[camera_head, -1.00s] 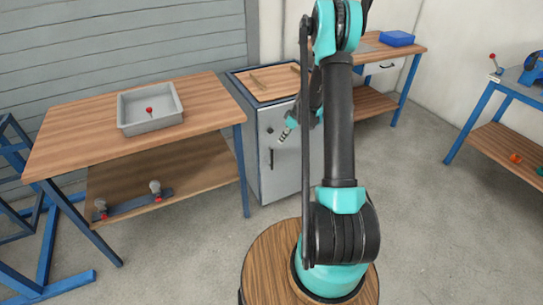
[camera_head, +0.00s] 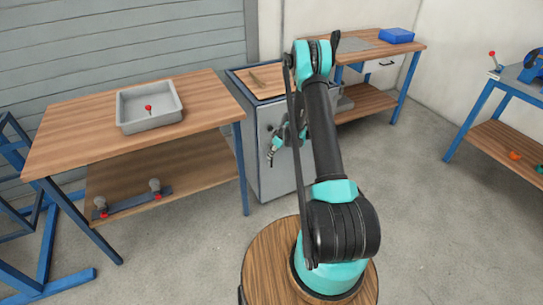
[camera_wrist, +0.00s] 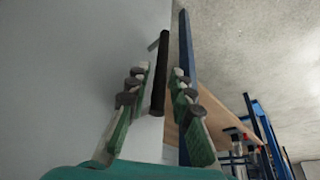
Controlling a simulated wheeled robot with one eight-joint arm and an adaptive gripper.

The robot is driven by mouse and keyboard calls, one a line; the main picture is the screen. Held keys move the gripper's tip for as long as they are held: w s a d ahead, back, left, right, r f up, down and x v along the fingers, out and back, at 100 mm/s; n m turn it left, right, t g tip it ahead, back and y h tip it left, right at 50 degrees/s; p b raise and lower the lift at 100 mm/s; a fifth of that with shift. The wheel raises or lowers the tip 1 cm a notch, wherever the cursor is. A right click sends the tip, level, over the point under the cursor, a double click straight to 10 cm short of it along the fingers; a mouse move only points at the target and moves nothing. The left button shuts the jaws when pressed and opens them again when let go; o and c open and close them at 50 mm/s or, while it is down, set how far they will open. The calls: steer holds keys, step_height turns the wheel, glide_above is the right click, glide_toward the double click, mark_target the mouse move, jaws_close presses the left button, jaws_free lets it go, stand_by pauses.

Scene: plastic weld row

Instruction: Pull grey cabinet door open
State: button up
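The grey cabinet (camera_head: 270,186) stands right of the long wooden bench, its front largely behind my arm in the head view. Its door looks shut. In the wrist view the pale grey door (camera_wrist: 75,80) fills the left side, and a dark upright bar handle (camera_wrist: 160,78) stands off it. My gripper (camera_wrist: 159,88) is open, with one green-and-grey finger on each side of the handle and gaps visible. In the head view my gripper (camera_head: 272,153) is in front of the cabinet door, and the handle is hidden there.
The wooden bench (camera_head: 60,145) at left carries a grey tray (camera_head: 128,105) with a red-topped part. Another bench (camera_head: 372,50) with a blue box (camera_head: 396,36) stands behind at right. A blue-legged table (camera_head: 510,150) is at far right. The floor (camera_head: 425,235) at right is clear.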

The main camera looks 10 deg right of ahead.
steer(key=shift+w+a+f, duration=0.15)
steer(key=shift+a+f, duration=0.05)
steer(key=shift+f, duration=0.45)
steer(key=shift+c, duration=0.2)
jaws_close()
